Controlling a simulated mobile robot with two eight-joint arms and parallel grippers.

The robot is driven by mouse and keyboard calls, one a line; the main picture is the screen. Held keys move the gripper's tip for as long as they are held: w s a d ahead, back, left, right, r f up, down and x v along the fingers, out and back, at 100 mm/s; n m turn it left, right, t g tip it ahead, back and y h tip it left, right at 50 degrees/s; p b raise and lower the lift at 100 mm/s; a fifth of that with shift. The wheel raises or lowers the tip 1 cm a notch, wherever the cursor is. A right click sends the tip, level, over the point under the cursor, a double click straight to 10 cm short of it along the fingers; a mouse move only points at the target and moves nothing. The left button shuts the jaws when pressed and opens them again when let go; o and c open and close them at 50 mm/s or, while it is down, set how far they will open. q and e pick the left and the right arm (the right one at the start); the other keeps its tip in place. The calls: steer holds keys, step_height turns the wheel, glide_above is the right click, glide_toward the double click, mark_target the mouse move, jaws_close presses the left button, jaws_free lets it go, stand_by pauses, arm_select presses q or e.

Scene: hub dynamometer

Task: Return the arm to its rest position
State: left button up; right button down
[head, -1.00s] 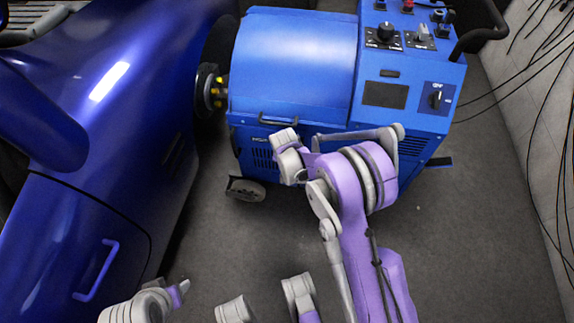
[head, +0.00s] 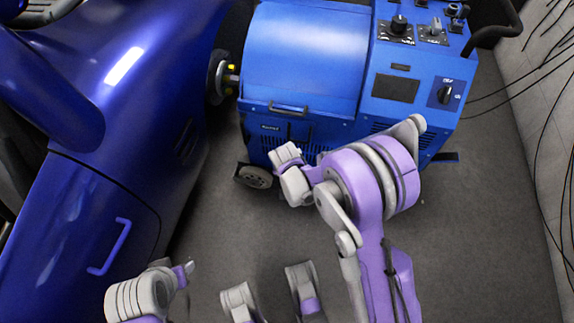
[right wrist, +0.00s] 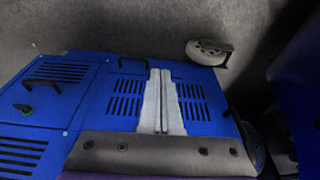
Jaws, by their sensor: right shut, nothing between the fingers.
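My right arm (head: 370,190), purple and grey, is bent in the air in front of the blue dynamometer cabinet (head: 305,60). Its fingers cannot be made out in the head view. In the right wrist view my right gripper (right wrist: 161,78) is shut and empty, its two pale fingers side by side in front of the cabinet's vented panel (right wrist: 110,95). It looks apart from the panel, though the gap is hard to judge. Part of my left arm (head: 140,295) shows at the lower left; its gripper fingers are not seen.
A glossy blue car (head: 90,200) stands on the left, its hub joined to the cabinet by a shaft (head: 230,80). A cabinet wheel (head: 254,177) sits low near the arm. Black cables (head: 530,80) hang along the right wall. Grey floor (head: 480,240) is clear at right.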

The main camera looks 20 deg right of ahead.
steer(key=s+d+r+n, duration=0.1)
steer(key=s+r+n, duration=0.1)
steer(key=s+r, duration=0.4)
steer(key=s+r+n, duration=0.1)
steer(key=s+r, duration=0.3)
steer(key=r, duration=0.5)
steer(key=s+r+n+t+y, duration=0.2)
steer(key=s+r+n, duration=0.15)
steer(key=s, duration=0.95)
arm_select(q)
step_height(320, 180, up, 26)
steer(key=w+t+p, duration=0.1)
steer(key=p, duration=2.2)
steer(key=shift+r, duration=0.2)
arm_select(e)
step_height(320, 180, up, 27)
steer(key=shift+w+f+t, duration=0.15)
steer(key=shift+w+t, duration=0.25)
steer(key=shift+w, duration=0.05)
steer(key=shift+s, duration=0.15)
